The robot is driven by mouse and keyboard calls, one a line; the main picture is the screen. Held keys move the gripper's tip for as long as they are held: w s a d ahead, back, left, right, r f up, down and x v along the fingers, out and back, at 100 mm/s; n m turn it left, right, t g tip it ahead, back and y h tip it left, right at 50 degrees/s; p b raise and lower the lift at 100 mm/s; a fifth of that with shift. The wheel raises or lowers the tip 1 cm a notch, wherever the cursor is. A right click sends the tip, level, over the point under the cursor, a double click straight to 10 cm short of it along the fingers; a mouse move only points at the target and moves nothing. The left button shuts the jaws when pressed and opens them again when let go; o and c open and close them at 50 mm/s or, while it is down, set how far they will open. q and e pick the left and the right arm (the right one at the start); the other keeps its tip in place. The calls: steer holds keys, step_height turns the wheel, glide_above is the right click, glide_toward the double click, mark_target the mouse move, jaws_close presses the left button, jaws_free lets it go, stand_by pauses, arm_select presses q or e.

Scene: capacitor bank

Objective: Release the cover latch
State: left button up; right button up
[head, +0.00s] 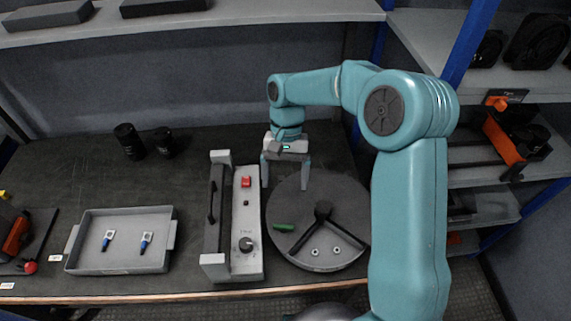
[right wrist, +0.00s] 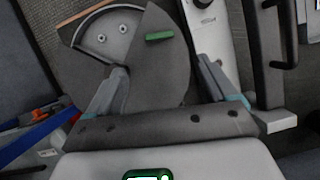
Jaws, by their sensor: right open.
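A round grey cover (head: 290,205) lies on the dark bench, with a wedge-shaped opening at its front that shows two light terminals (head: 328,251). A small green bar (head: 284,227), which may be the latch, sits on the cover's left part. It also shows in the right wrist view (right wrist: 159,36). My left gripper is not in view.
A grey control box (head: 247,210) with a red switch, a dial and a black handle stands close left of the cover. A grey tray (head: 125,258) holds two blue-tipped parts. Two black cylinders (head: 128,141) stand behind it. Shelves (head: 510,88) rise at right.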

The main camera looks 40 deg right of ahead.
steer(key=shift+v, duration=1.8)
